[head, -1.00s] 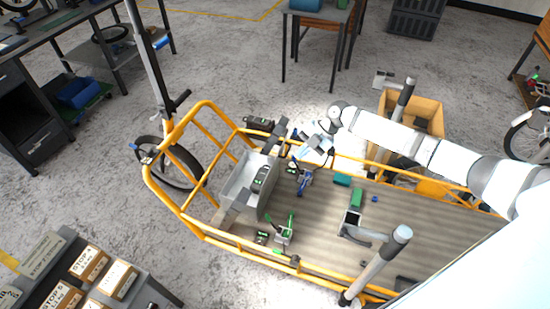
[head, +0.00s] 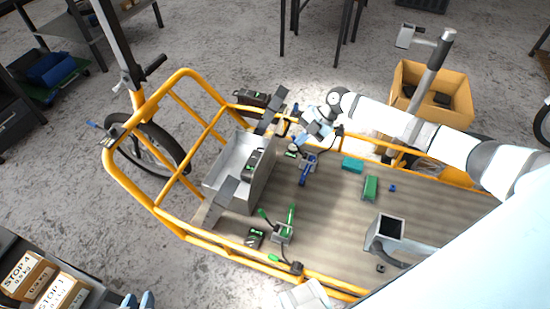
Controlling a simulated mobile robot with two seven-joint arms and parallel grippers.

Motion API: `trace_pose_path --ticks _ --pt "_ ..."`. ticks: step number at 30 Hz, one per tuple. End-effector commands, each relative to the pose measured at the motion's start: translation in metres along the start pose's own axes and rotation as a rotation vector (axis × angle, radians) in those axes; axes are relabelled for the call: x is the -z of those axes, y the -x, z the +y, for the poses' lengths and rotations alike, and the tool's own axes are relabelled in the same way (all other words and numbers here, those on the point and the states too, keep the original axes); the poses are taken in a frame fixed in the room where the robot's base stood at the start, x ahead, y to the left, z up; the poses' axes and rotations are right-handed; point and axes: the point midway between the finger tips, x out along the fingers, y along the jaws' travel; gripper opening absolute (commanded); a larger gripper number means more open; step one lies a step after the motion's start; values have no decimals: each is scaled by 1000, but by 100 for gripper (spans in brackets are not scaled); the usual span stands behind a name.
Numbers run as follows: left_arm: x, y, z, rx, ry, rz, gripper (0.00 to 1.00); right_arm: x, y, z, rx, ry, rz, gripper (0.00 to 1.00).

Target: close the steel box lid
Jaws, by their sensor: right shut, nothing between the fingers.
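The steel box (head: 227,163) is at the front end of the yellow cargo bike and stands open, its inside visible from above. A grey steel panel (head: 262,185) stands upright along its right side; I cannot tell if this is the lid. A dark device with a green mark (head: 253,162) shows at the box. My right gripper (head: 296,136) is shut and empty, just right of the box's far end; its contact with the box is unclear. My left gripper (head: 138,300) barely shows at the bottom edge, left of the bike, away from the box. Its opening is unclear.
The bike's yellow rail (head: 215,250) surrounds the box and wooden deck (head: 325,225). Green tools (head: 283,228), a blue tool (head: 307,168), and a grey open container (head: 389,230) are on the deck. A cardboard box (head: 432,90) stands beyond the bike; labelled cartons (head: 55,290) are at bottom left.

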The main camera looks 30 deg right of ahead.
Motion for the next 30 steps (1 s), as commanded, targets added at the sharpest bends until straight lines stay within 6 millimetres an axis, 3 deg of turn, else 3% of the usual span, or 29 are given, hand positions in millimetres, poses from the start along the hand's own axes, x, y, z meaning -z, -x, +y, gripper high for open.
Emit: trace_pose_path --ticks 5,17,24,30 --pt "0 0 0 -1 1 2 30 0 -19 1 -1 0 2 0" --pt "-1 -2 1 -5 4 11 30 0 -102 0 0 1 2 0" --pt "0 -2 1 -5 4 10 30 3 -111 32 -2 1 0 0" --pt "0 -2 1 -5 4 10 30 3 -113 37 0 -1 0 0"
